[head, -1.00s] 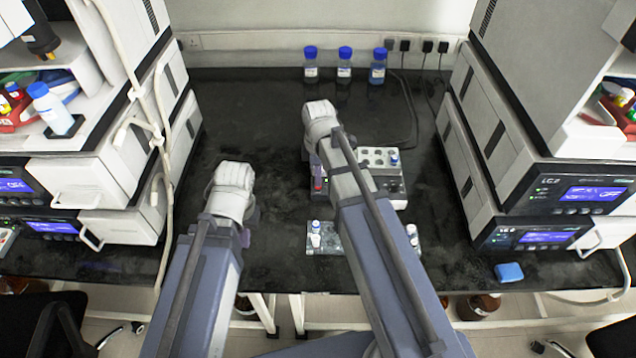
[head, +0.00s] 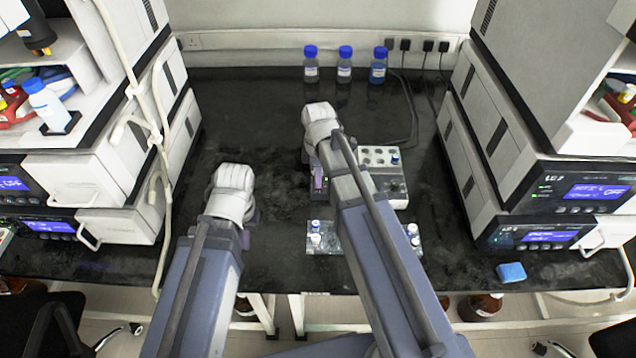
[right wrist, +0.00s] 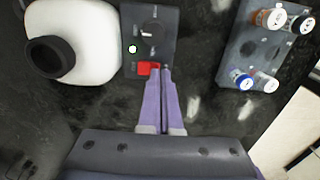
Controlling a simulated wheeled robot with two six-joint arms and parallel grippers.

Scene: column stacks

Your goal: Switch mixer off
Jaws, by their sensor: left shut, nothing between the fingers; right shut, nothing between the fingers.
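The mixer (right wrist: 95,75) shows in the right wrist view as a white rounded body with a black cup on top. Its dark panel (right wrist: 165,20) has a black knob, a lit green lamp (right wrist: 132,49) and a red switch (right wrist: 148,68). My right gripper (right wrist: 163,70) is shut and empty, its tips right beside the red switch; I cannot tell whether they touch it. In the head view my right arm hides most of the mixer, and the right gripper (head: 318,183) points down. My left gripper (head: 246,238) is shut, low over the bench at left, partly hidden by its wrist.
A rack (right wrist: 262,45) with several capped vials stands right of the panel. A grey block with wells (head: 388,185) sits behind my right arm. Three blue-capped bottles (head: 344,65) stand at the back. Instrument stacks flank the bench; a blue item (head: 511,272) lies front right.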

